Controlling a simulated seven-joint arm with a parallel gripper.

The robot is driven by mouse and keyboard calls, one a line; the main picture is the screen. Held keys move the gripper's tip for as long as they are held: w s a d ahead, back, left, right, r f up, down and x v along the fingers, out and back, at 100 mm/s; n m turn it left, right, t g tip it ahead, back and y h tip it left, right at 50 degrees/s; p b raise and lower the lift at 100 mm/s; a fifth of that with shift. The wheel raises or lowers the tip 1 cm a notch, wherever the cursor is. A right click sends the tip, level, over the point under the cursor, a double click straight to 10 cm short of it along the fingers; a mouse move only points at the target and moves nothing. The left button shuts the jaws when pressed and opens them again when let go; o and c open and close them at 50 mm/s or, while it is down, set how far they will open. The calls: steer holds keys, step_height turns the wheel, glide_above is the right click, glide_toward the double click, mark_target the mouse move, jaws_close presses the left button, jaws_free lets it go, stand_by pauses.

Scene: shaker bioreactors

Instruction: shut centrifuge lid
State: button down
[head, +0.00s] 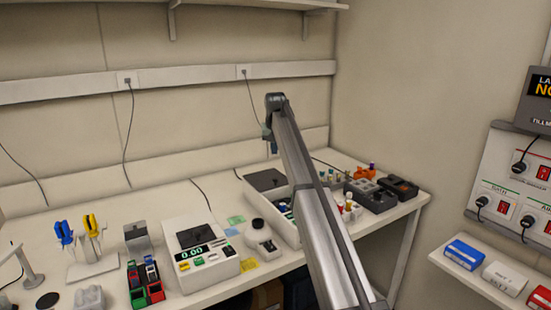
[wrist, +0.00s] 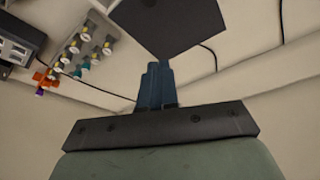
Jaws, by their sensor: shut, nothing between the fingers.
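The centrifuge appears to be the pale box (head: 287,231) at the back of the bench, partly hidden behind my arm. Its dark grey lid (head: 262,181) shows at the back of the box, and small coloured items show in front of it, so the lid looks open. Its exact angle is hard to tell. My gripper (head: 273,148) points down above the lid, apart from it in the head view. In the wrist view the fingers (wrist: 158,82) are together and empty. A dark flat panel (wrist: 168,25), probably the lid, lies just beyond the fingertips; contact cannot be told.
A scale reading 0.00 (head: 190,268) stands left of the centrifuge, with a small device (head: 261,241) between. Right of my arm are small bottles (head: 348,206), orange-capped items (head: 370,171) and dark boxes (head: 374,198). A shelf (head: 250,3) runs above.

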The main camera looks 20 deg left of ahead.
steer(key=x, duration=0.8)
steer(key=shift+w+f, duration=0.2)
steer(key=shift+f, duration=0.15)
steer(key=s, duration=0.1)
steer(key=s+d+f, duration=0.1)
steer(key=s, duration=0.1)
steer(key=shift+f, duration=0.15)
steer(key=shift+s+d+f, duration=0.1)
steer(key=shift+s, duration=0.2)
steer(key=s+d, duration=1.2)
steer(key=shift+d+f, duration=0.1)
